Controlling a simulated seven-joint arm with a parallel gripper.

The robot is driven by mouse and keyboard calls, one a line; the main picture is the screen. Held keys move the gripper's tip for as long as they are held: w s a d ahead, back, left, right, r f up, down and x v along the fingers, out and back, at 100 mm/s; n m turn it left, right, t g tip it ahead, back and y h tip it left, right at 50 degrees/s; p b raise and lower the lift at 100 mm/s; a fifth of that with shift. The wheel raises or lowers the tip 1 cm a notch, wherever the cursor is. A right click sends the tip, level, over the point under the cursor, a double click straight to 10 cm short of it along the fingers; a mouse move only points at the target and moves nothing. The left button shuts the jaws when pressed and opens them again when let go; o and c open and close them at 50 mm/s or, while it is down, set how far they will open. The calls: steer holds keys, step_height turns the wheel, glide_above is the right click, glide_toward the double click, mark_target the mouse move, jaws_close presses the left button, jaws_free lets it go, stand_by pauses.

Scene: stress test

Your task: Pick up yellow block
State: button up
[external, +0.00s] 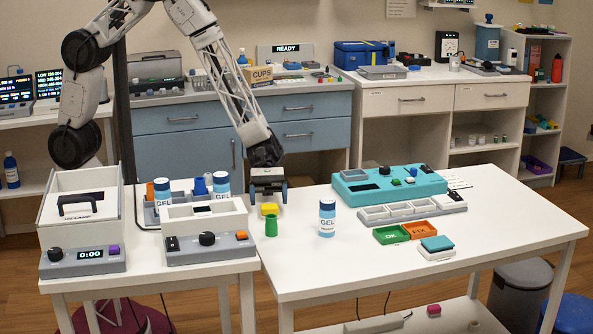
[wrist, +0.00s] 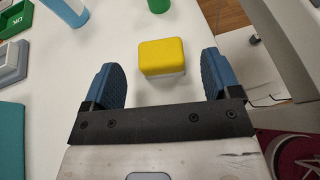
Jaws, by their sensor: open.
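A yellow block (external: 269,209) lies on the white table near its left edge, just behind a small green cylinder (external: 271,225). In the wrist view the yellow block (wrist: 162,56) has a yellow top and a paler lower side. My gripper (external: 268,190) is above the table, close to the block and a little behind it in the external view. In the wrist view my gripper (wrist: 165,78) is open, with one blue finger on each side of the block and a gap to both. The fingers hold nothing.
A white and blue gel bottle (external: 327,218) stands right of the block. A teal device (external: 388,186), a row of white trays (external: 412,207), and green (external: 391,234) and orange (external: 420,230) trays lie farther right. The table's front middle is clear.

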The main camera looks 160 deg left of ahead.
mark_target(269, 204)
steer(key=shift+x, duration=1.9)
steer(key=shift+c, duration=0.5)
steer(key=c, duration=0.9)
steer(key=shift+r, duration=0.1)
steer(key=shift+r, duration=4.9)
